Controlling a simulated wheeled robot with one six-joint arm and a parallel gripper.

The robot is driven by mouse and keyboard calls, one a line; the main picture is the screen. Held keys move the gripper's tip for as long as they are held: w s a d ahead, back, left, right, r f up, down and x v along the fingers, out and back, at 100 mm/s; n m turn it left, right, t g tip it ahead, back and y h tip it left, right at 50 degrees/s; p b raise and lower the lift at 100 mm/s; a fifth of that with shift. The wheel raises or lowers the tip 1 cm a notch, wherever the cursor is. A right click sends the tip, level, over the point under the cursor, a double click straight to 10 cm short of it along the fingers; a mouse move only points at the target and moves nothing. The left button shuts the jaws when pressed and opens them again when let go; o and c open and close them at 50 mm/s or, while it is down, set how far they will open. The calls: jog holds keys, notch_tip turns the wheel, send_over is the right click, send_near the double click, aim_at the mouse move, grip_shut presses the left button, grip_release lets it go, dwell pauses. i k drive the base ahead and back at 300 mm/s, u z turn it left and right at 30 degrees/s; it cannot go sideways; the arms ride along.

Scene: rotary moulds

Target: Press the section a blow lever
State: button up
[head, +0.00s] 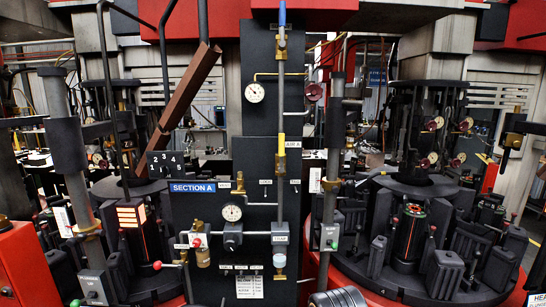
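The blue SECTION A sign (192,187) is on a dark panel (258,110) in the middle of the head view. A thin lever with a red ball (157,265) sticks out at the lower left of the panel. A blue handle (282,14) is at the top of the vertical pipe. The small labels are too small to read, so I cannot tell which part is the blow lever. My gripper is not in view.
Rotary mould tables stand on both sides, the right one (400,284) with several dark moulds and a red rim. A dark post (334,130) stands right of the panel. A red box (22,270) is at the lower left. A brown chute (183,95) slants behind.

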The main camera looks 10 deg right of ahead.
aim_at(333, 246)
jog(key=k, duration=1.35)
jog(key=z, duration=0.6)
jog(key=i, duration=1.3)
jog(key=u, duration=0.55)
jog(key=i, duration=0.6)
jog(key=u, duration=0.5)
